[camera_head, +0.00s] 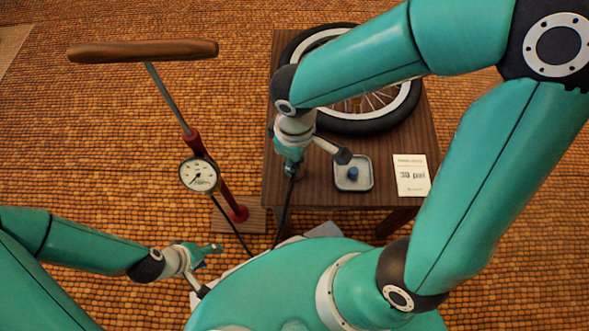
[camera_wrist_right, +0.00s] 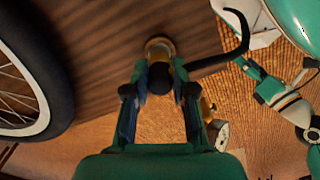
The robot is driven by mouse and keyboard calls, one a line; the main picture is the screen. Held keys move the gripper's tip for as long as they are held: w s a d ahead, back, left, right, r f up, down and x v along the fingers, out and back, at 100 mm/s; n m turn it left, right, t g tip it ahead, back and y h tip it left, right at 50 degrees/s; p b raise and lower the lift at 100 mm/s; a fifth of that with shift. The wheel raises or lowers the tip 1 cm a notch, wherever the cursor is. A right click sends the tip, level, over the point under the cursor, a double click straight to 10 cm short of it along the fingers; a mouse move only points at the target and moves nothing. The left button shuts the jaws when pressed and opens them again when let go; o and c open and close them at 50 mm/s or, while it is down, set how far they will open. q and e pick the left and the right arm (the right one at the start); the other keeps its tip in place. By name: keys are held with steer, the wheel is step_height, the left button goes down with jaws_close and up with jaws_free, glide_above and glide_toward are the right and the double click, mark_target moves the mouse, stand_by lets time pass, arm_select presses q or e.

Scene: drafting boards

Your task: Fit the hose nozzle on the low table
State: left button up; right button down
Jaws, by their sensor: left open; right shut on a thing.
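My right gripper (camera_head: 290,165) is at the left front part of the low table (camera_head: 388,187). In the right wrist view its fingers (camera_wrist_right: 158,92) are shut on the black hose nozzle (camera_wrist_right: 160,76), which has a round brass-coloured end. The black hose (camera_head: 283,212) hangs from it past the table's left edge; in the wrist view it curves right (camera_wrist_right: 238,45). The spoked wheel (camera_head: 407,102) lies on the table, partly behind my right arm; its valve is not clearly visible. My left gripper (camera_head: 212,252) is open and empty, low at the left of the table.
A floor pump with a wooden handle (camera_head: 140,51) and round gauge (camera_head: 198,175) stands left of the table. A small grey tray (camera_head: 366,184) with a blue cap (camera_head: 353,173) and a card reading 30 psi (camera_head: 411,175) lie on the table's front part.

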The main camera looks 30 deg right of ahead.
steer(key=shift+f+b, duration=0.35)
steer(key=shift+f, duration=0.15)
steer(key=c, duration=0.9)
jaws_free()
steer(key=shift+r, duration=0.1)
